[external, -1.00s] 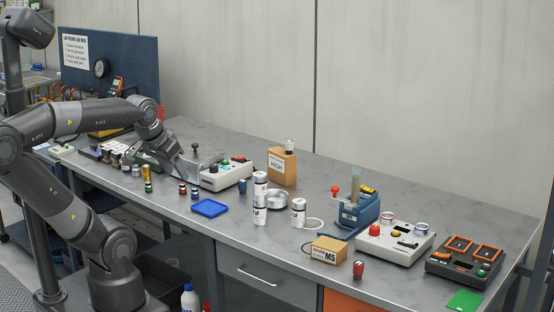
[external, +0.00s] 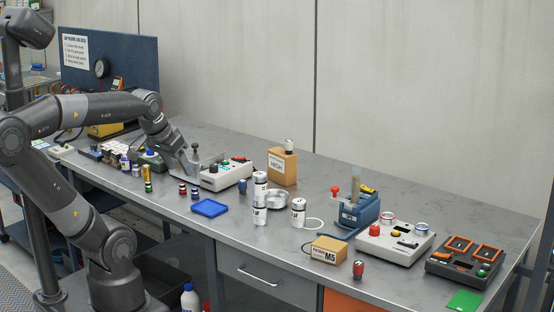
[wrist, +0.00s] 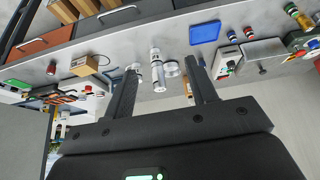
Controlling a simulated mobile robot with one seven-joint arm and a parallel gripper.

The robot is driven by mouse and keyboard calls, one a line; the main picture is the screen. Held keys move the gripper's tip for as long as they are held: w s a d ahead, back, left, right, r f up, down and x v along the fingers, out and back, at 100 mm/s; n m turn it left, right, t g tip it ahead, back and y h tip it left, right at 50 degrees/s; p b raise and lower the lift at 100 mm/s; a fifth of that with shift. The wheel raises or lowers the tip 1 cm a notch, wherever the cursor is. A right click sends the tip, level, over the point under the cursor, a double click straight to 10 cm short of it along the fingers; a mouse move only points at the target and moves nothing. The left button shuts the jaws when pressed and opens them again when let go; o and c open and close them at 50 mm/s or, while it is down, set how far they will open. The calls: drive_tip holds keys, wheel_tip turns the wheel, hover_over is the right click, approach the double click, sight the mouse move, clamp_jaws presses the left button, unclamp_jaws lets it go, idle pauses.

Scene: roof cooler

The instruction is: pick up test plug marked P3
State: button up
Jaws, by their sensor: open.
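Several small banded plugs stand on the grey bench; I cannot read a P3 mark on any of them. Two red-and-dark plugs (external: 188,191) stand left of the blue tray (external: 209,208), and they also show in the wrist view (wrist: 240,33). A blue plug (external: 242,186) stands behind the tray and a red one (external: 358,269) near the front edge. My gripper (wrist: 161,70) is open and empty, its two fingers spread in the wrist view.
White cylinders (external: 260,190) and a metal dish (external: 277,199) stand mid-bench. A cardboard box (external: 283,166) is behind them; a smaller box marked M5 (external: 328,250) is near the front. Control units (external: 395,242) fill the right end. Bottles and small parts crowd the left.

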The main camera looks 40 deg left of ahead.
drive_tip(key=w+a+r+n+g, duration=0.2)
drive_tip(key=w+r, duration=0.1)
drive_tip(key=w, duration=0.9)
drive_tip(key=n+g, duration=0.3)
drive_tip(key=n, duration=0.1)
hover_over(242, 180)
drive_tip(key=s, duration=0.1)
wheel_tip(242, 180, down, 15)
drive_tip(key=f, duration=0.5)
drive_tip(key=shift+w+d+f, duration=0.1)
drive_tip(key=shift+d+f, duration=0.15)
drive_tip(key=shift+d, duration=0.1)
drive_tip(key=shift+w+a+f, duration=0.1)
drive_tip(key=shift+w+f, duration=0.05)
drive_tip(key=shift+f, duration=1.15)
drive_tip(key=shift+w+a+f, duration=0.1)
drive_tip(key=shift+w+f, duration=0.05)
drive_tip(key=shift+f, duration=1.15)
drive_tip(key=c, duration=1.1)
